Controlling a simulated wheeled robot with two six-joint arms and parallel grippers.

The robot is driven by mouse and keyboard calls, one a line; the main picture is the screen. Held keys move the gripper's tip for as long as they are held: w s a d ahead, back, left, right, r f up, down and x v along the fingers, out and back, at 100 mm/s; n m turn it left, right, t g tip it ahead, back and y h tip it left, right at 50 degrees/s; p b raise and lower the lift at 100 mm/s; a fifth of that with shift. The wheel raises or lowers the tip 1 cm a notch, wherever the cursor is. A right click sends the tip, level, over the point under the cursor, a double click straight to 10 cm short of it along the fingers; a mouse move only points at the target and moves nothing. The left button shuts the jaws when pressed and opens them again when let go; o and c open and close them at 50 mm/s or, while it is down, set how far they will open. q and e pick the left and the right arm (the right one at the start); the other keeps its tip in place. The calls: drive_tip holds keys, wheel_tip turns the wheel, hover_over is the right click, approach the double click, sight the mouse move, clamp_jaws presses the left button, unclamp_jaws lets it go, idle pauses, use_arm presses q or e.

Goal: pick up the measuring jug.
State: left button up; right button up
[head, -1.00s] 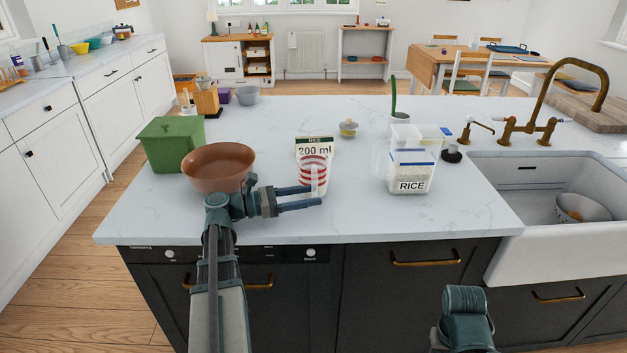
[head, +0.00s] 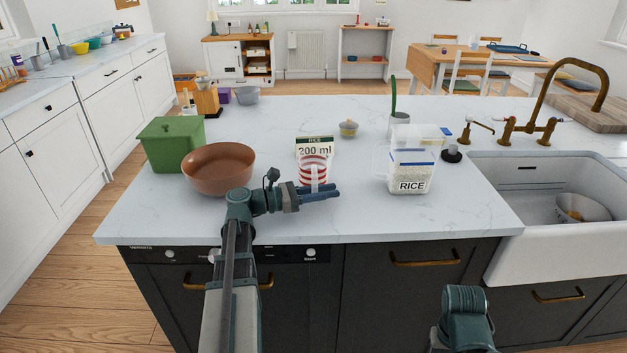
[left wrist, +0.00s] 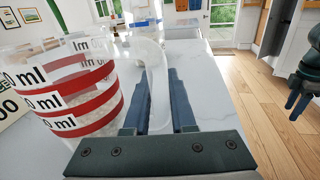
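The measuring jug (head: 312,170) is clear with red bands and stands upright on the white island counter, in front of a "200 ml" card (head: 314,147). In the left wrist view the jug (left wrist: 70,90) fills the left side, with its clear handle (left wrist: 153,55) running between my fingers. My left gripper (head: 335,191) is at the near side of the jug, its fingers drawn close together on the handle; it also shows in the left wrist view (left wrist: 158,75). My right gripper (left wrist: 298,97) hangs at the right edge of the left wrist view, too small to judge.
A brown bowl (head: 218,170) and a green lidded bin (head: 170,144) stand left of the jug. A rice container (head: 411,171) stands to its right, with a sink (head: 540,190) beyond. A small lidded pot (head: 348,128) is behind. The counter's front middle is clear.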

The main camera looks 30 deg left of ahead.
use_arm(q)
clamp_jaws()
idle(1.0)
